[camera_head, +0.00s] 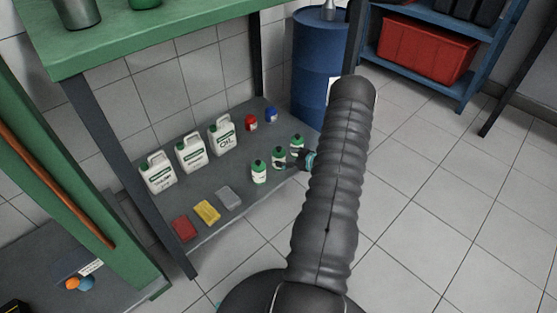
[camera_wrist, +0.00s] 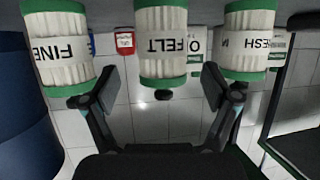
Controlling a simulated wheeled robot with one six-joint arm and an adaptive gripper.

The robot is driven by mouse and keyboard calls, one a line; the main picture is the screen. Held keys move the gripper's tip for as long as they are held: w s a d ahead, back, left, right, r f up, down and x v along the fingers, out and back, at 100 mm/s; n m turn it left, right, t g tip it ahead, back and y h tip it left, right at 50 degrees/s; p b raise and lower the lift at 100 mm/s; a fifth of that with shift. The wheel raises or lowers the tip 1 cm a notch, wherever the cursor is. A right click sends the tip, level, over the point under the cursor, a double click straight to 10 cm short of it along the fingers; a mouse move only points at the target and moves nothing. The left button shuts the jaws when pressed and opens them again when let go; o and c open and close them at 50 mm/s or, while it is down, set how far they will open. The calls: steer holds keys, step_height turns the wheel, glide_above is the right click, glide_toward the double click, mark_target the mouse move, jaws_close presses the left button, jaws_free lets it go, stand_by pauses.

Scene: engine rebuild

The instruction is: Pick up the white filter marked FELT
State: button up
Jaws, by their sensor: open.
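The white filter marked FELT (camera_wrist: 162,48), with green ends, is at the top middle of the wrist view. It stands between a filter marked FINE (camera_wrist: 62,50) on the left and one whose label ends in ESH (camera_wrist: 250,44) on the right. In the head view the middle white-and-green filter (camera_head: 279,158) stands on the low shelf. My gripper (camera_wrist: 160,88) is open and empty. Its fingers appear on either side of the FELT filter's lower end, apart from it. In the head view my gripper (camera_head: 291,165) is close to the middle filter, partly hidden by my arm.
The grey shelf (camera_head: 215,218) also holds several white jugs (camera_head: 190,154), a red bottle (camera_head: 251,122), a blue bottle (camera_head: 271,115) and red, yellow and grey blocks (camera_head: 207,212). A blue drum (camera_head: 318,65) stands behind. Open tiled floor (camera_head: 450,210) lies right.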

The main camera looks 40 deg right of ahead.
mark_target(279, 156)
steer(key=x, duration=0.4)
steer(key=shift+a, duration=0.2)
steer(key=c, duration=1.4)
steer(key=shift+r, duration=0.1)
